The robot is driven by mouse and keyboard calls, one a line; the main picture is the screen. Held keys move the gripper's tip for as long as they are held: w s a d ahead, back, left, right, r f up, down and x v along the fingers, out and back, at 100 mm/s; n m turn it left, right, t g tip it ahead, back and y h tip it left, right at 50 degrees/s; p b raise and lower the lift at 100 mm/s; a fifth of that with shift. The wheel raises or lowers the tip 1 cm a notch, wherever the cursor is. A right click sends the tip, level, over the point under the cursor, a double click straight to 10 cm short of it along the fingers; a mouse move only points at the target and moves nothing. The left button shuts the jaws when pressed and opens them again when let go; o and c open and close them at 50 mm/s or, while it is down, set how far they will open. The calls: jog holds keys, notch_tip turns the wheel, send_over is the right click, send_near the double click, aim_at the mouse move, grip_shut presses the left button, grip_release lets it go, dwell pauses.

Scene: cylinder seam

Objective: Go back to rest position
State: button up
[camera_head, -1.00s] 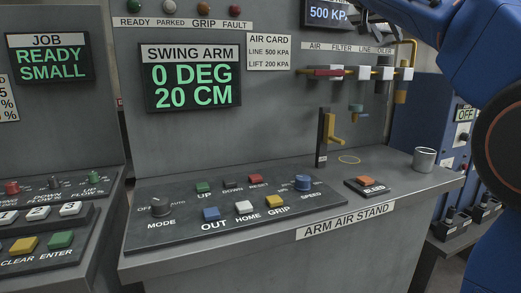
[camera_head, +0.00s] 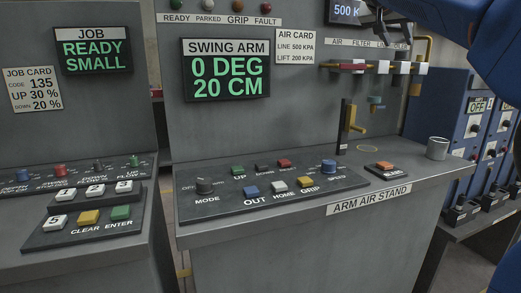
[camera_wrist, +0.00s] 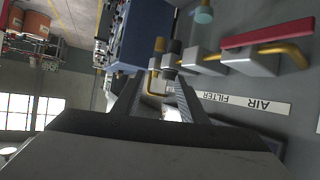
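My gripper (camera_wrist: 157,98) shows in the wrist view with its two dark fingers apart and nothing held between them. It points past the air filter and oiler line (camera_wrist: 225,62), whose yellow pipe and red lever are close by. In the head view part of my blue arm fills the upper right corner, and the dark gripper end is partly seen near the pressure display at the top. The arm is raised above the arm air stand (camera_head: 300,222), clear of its buttons. The swing arm display (camera_head: 226,68) reads 0 DEG, 20 CM.
The job panel (camera_head: 92,50) reads READY SMALL, with a keypad (camera_head: 88,218) below it. A metal cup (camera_head: 437,148) and an orange bleed button (camera_head: 385,166) sit on the stand's right side. Blue cabinets (camera_head: 465,105) stand at the right.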

jog(key=s+a+f+n+g+y, duration=0.1)
jog(key=s+a+f+n+y, duration=0.2)
jog(key=s+f, duration=1)
jog(key=s+a+f+n+g+y, duration=0.1)
jog(key=s+a+f+n+y, duration=0.1)
jog(key=s+f, duration=1.1)
jog(key=s+a+f+n+g+y, duration=0.2)
jog(key=s+f, duration=1.1)
jog(key=f, duration=1.4)
jog(key=a+n+y, duration=0.1)
jog(key=a+y, duration=0.1)
jog(key=a, duration=0.1)
jog(key=shift+s+f+n, duration=0.3)
jog(key=shift+s, duration=0.05)
jog(key=shift+a, duration=0.1)
